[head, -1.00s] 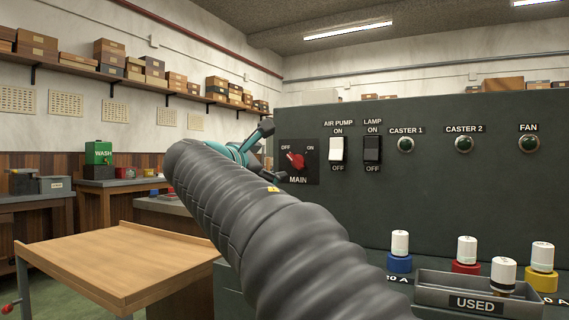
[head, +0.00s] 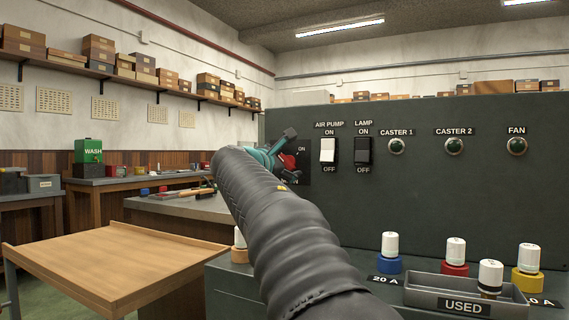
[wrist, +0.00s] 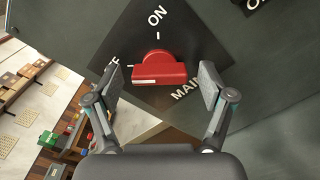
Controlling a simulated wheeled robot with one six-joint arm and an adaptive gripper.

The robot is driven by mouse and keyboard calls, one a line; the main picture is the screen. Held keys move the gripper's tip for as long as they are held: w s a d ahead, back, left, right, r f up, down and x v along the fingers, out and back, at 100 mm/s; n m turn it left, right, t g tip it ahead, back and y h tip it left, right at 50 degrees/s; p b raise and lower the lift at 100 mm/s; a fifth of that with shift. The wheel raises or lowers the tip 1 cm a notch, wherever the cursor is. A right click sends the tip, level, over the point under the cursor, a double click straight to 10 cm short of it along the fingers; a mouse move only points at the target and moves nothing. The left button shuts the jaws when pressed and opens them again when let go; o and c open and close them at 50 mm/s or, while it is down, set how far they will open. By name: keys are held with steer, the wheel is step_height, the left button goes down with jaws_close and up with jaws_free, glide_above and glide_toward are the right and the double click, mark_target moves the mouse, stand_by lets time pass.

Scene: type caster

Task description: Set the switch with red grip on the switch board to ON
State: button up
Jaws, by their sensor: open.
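The red grip (wrist: 158,72) sits on the dark MAIN switch plate (wrist: 200,40) of the switch board. In the wrist view its white-marked end lies on the left, by the tick beside the partly hidden OFF label. The ON label is above it. My gripper (wrist: 160,82) is open, with one finger to the left and one to the right of the red grip, both apart from it. In the head view my gripper (head: 280,148) is at the plate, and my arm hides most of the plate. The red grip (head: 289,161) shows only in part.
The AIR PUMP switch (head: 327,150) and LAMP switch (head: 363,150) are just right of the plate. Green CASTER and FAN lamps are farther right. A USED tray (head: 465,308) and coloured fuses stand below the board. A wooden table (head: 110,258) is at left.

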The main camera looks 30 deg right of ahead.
steer(key=c, duration=1.2)
steer(key=shift+o, duration=0.2)
steer(key=shift+m, duration=0.3)
steer(key=shift+m+b, duration=3.75)
steer(key=shift+m, duration=4.85)
